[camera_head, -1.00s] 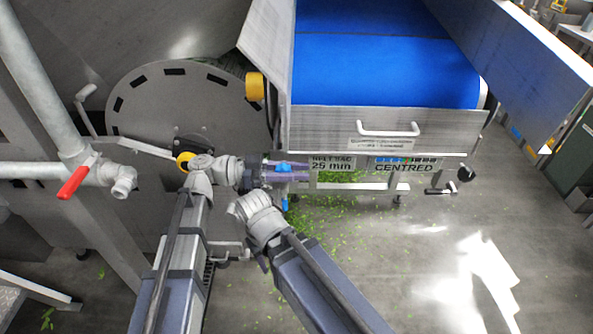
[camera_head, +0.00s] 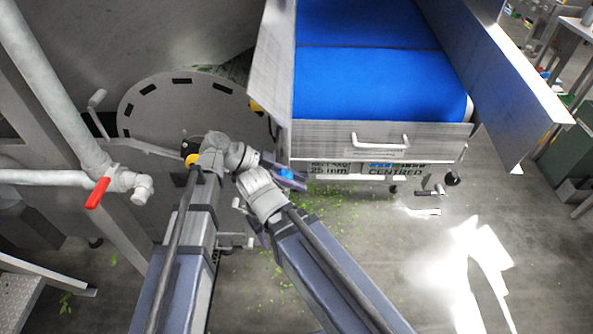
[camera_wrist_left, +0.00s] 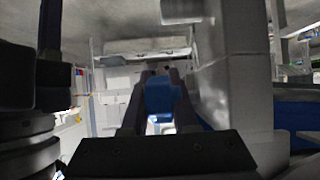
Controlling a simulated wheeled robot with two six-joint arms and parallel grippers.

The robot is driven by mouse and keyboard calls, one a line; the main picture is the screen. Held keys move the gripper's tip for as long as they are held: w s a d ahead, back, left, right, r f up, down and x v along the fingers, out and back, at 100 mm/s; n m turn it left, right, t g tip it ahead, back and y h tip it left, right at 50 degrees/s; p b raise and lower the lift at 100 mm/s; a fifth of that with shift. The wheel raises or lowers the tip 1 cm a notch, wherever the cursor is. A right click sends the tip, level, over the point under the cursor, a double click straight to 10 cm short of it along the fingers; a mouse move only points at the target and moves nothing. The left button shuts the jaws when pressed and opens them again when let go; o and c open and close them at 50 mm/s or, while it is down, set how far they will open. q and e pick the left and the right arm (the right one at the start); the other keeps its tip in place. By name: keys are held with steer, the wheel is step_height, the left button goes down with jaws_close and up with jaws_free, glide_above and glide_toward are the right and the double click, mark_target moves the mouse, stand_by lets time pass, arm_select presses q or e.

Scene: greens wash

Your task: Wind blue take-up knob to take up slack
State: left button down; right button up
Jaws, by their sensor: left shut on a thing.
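The blue take-up knob (camera_head: 286,174) sits below the left front corner of the conveyor, mostly covered by my gripper. My left gripper (camera_head: 294,179) reaches it from the left and is shut on it. In the left wrist view the blue knob (camera_wrist_left: 160,98) shows between the two dark fingers. The blue conveyor belt (camera_head: 370,80) lies above and behind. A display under the front panel reads "25 mm" (camera_head: 328,170), and another reads "CENTRED" (camera_head: 396,171).
A steel front panel with a handle (camera_head: 380,143) overhangs the knob's right side. A slotted round plate (camera_head: 150,112) and a pipe with a red lever (camera_head: 98,193) stand left. Green scraps litter the floor (camera_head: 330,222). Open floor lies at right.

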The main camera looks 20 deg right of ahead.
mark_target(279, 173)
arm_select(q)
steer(key=shift+y+p, duration=0.4)
steer(key=shift+a+f, duration=0.1)
steer(key=shift+f, duration=0.05)
steer(key=c, duration=1)
jaws_free()
steer(key=shift+o, duration=0.2)
steer(key=p+v, duration=0.4)
steer(key=v, duration=0.3)
steer(key=shift+a+r+p, duration=0.3)
